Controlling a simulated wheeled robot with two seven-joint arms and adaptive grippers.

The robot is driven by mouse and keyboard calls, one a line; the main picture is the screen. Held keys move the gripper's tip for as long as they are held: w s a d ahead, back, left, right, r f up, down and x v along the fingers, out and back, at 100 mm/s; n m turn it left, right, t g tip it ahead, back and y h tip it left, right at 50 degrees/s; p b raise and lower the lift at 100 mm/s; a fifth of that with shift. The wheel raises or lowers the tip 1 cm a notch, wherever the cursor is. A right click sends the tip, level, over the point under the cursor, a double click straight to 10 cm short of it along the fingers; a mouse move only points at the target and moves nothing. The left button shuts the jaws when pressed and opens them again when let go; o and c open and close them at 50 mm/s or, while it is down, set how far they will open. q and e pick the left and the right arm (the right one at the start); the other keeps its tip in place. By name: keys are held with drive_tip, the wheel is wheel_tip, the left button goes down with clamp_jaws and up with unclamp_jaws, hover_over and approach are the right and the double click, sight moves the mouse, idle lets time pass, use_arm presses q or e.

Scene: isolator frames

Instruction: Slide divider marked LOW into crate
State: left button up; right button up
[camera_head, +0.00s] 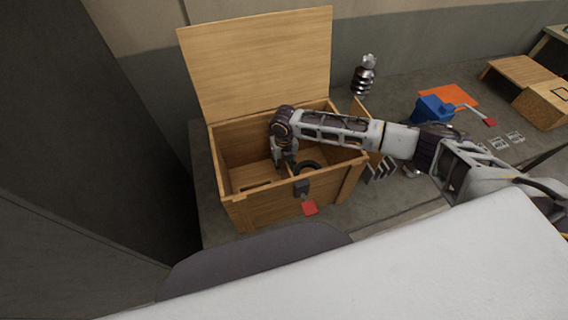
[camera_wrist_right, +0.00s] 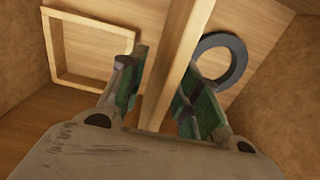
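The open wooden crate (camera_head: 262,213) stands on the bench, its lid (camera_head: 262,62) raised behind it. My right arm reaches in from the right, and my right gripper (camera_head: 285,168) is down inside the crate. In the right wrist view a wooden divider (camera_wrist_right: 182,58), seen nearly edge-on, runs between the fingers of my right gripper (camera_wrist_right: 158,72). A gap shows beside the left-hand finger; the other finger lies close to the wood. No LOW marking is readable. Whether the divider sits in a slot is hidden. My left gripper is not in view.
In the crate a dark ring (camera_wrist_right: 222,60) lies right of the divider and a square wooden frame (camera_wrist_right: 50,48) left. A red tag (camera_head: 310,208) hangs in front. A wooden panel (camera_head: 360,112), blue box (camera_head: 432,109), orange mat (camera_head: 458,96) and metal object (camera_head: 364,75) stand to the right.

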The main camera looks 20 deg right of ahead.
drive_tip(key=shift+r, duration=6)
